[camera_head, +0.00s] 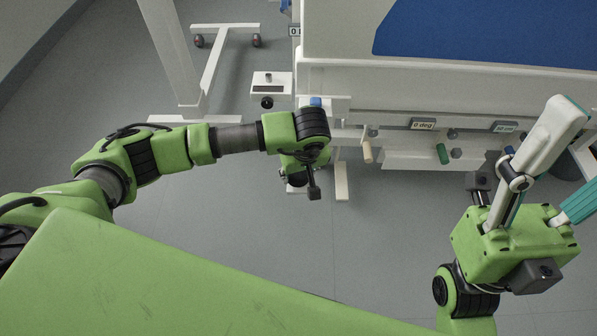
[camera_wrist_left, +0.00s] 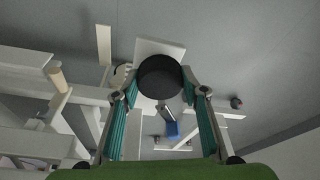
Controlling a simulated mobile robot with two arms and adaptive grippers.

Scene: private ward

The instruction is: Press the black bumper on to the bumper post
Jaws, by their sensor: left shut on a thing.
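My left gripper (camera_wrist_left: 160,95) is shut on the black bumper (camera_wrist_left: 160,77), a round dark disc held between its two teal-padded fingers in the left wrist view. In the head view my left gripper (camera_head: 297,178) is by the near-left corner of the bed, and its own wrist hides most of the fingers and the bumper. I cannot pick out the bumper post for certain. A short grey part beside a blue block (camera_wrist_left: 171,128) shows below the bumper in the wrist view. My right gripper (camera_head: 575,150) is open and appears empty at the right edge.
The bed frame (camera_head: 400,75) with a blue mattress (camera_head: 480,30) fills the upper right. A tan handle (camera_head: 367,151) and a green handle (camera_head: 443,154) hang along its side. A white box (camera_head: 270,84) and a wheeled stand (camera_head: 215,70) are at left. Grey floor (camera_head: 390,230) is clear in front.

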